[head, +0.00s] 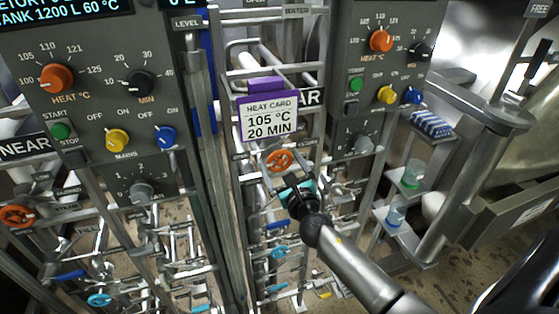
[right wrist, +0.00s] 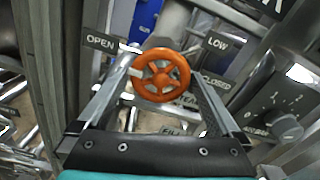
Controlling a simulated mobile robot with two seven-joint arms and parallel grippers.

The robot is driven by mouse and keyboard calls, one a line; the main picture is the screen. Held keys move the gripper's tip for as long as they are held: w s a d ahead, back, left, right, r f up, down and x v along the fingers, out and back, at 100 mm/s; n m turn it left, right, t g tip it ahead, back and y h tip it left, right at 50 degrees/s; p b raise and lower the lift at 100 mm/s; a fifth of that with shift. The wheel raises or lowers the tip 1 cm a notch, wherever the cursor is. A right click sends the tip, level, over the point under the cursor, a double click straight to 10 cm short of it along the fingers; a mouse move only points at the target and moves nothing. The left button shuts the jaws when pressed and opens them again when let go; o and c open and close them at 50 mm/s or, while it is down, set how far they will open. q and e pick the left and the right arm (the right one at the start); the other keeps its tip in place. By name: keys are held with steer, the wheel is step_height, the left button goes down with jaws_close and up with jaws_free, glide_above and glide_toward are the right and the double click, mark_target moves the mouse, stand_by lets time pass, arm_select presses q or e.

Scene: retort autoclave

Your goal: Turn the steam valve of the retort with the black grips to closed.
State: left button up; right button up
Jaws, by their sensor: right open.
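An orange steam valve wheel (head: 280,160) sits low under the heat card, between the two control panels. It also shows in the right wrist view (right wrist: 160,75), with an OPEN plate (right wrist: 101,41) on its left and a CLOSED plate (right wrist: 215,80) on its right. A pale piece shows at the wheel's left edge, toward OPEN. My right gripper (head: 291,180) is open, its two fingers on either side of the wheel; I cannot tell whether they touch it. A black grip (head: 541,58) shows on a bar at the far right. My left gripper is out of view.
Another orange wheel (head: 17,216) is at the far left. A purple-clipped heat card (head: 268,118) hangs above the near wheel. Pipes and metal posts crowd both sides. A LOW plate (right wrist: 215,43) and a grey knob (right wrist: 286,127) are close to the right finger.

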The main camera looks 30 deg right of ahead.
steer(key=shift+x, duration=0.75)
steer(key=c, duration=1.1)
steer(key=shift+c, duration=0.2)
